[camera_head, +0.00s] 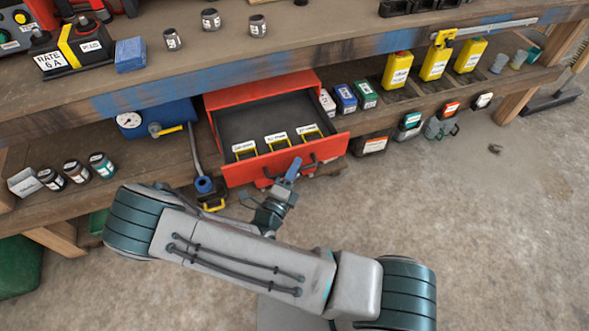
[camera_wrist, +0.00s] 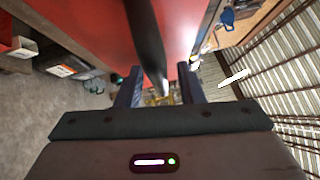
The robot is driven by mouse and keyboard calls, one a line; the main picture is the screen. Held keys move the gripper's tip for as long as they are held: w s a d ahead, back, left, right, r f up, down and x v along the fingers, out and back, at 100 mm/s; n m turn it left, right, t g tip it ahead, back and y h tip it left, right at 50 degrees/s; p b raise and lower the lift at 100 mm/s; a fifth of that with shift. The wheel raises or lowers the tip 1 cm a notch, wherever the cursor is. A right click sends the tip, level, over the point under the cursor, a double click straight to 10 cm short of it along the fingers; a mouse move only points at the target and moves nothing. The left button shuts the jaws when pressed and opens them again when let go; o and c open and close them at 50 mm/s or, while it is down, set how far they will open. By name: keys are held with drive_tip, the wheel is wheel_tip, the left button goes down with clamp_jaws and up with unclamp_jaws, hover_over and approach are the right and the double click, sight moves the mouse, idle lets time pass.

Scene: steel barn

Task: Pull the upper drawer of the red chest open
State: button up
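The red chest (camera_head: 262,90) sits on the lower shelf under the workbench. Its upper drawer (camera_head: 285,163) stands pulled well out, with its dark inside showing. Several yellow-and-black items with white labels lie along the front inside it. My gripper (camera_head: 291,172) is at the drawer's front face, near the dark handle. In the wrist view the red front fills the upper middle, and a dark handle bar (camera_wrist: 149,45) runs between the two fingers of my gripper (camera_wrist: 160,85). The fingers are apart, with gaps visible beside the bar. The chest's lower part is mostly hidden.
Yellow bottles (camera_head: 397,70) and small boxes (camera_head: 345,98) stand right of the chest. A blue case (camera_head: 157,118) is at its left, with jars (camera_head: 77,172) farther left. The workbench top (camera_head: 300,45) overhangs the shelf.

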drive_tip(key=shift+s, duration=0.1)
drive_tip(key=v, duration=1.3)
drive_tip(key=shift+s+a, duration=0.25)
drive_tip(key=shift+f, duration=0.1)
drive_tip(key=d+r+n+g+y+p, duration=0.3)
drive_tip(key=d+r+n+g+p, duration=0.2)
drive_tip(key=r, duration=0.9)
drive_tip(key=s+d+r+n+g+y+p, duration=0.1)
drive_tip(key=d+r+n+g+y+p, duration=0.2)
drive_tip(key=d+r+n, duration=0.5)
drive_tip(key=s+d+r+n+g+y+p, duration=0.1)
drive_tip(key=d+r+n+g+y+p, duration=0.1)
drive_tip(key=d+r+n+g+p, duration=0.4)
wheel_tip(320, 180, up, 14)
drive_tip(key=d+n+p, duration=0.1)
drive_tip(key=n, duration=0.4)
drive_tip(key=shift+d+n+g+y, duration=0.15)
drive_tip(key=shift+n+g+y, duration=0.15)
drive_tip(key=shift+n+y, duration=0.1)
drive_tip(key=shift+r, duration=0.1)
